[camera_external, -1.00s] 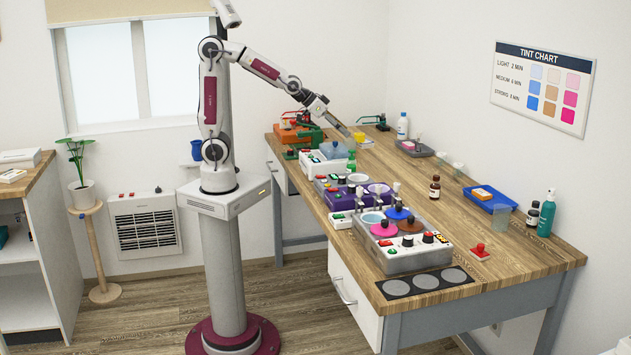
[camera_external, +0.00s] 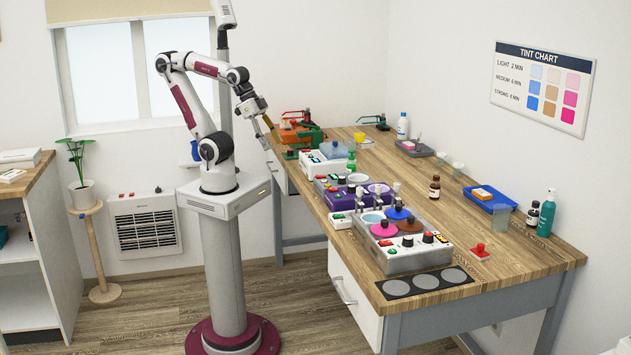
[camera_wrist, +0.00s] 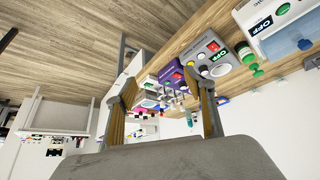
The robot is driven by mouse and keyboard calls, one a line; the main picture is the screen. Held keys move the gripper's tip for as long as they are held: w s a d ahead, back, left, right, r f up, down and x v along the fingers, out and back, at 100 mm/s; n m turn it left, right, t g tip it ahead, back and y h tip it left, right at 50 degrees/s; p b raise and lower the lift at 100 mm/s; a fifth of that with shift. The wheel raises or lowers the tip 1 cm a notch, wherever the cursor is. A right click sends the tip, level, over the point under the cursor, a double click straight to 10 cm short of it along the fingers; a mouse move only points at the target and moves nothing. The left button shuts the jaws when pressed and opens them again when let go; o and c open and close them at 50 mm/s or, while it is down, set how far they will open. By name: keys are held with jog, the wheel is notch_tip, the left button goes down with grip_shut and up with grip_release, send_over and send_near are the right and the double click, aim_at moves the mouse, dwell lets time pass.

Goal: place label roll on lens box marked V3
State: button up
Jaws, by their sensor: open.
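My gripper (camera_external: 267,131) hangs at the far left end of the workbench, near its left edge, tilted downward. In the wrist view my gripper (camera_wrist: 163,88) has its two fingers wide apart with nothing held between them. I cannot make out a label roll for certain in either view. No box with a readable V3 mark shows. A small yellow thing (camera_external: 360,136) stands on the far part of the bench; it is too small to identify.
The wooden workbench (camera_external: 445,228) carries a row of machines along its left side, among them an orange-and-green one (camera_external: 298,134) close to my gripper and a grey one with coloured lids (camera_external: 405,255). A blue tray (camera_external: 488,200) and bottles stand at right. The bench's middle is mostly clear.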

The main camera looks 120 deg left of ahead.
jog(key=shift+s+d+f+m+g, duration=0.15)
jog(key=shift+s+d, duration=0.15)
jog(key=shift+s, duration=0.25)
jog(key=shift+s+d+f+m+g, duration=0.1)
jog(key=shift+s+d, duration=0.15)
jog(key=shift+s, duration=0.35)
jog(key=shift+s+d+f+m+g, duration=0.15)
jog(key=shift+s+d, duration=0.15)
jog(key=shift+s, duration=0.25)
jog(key=shift+o, duration=0.8)
dwell(0.4)
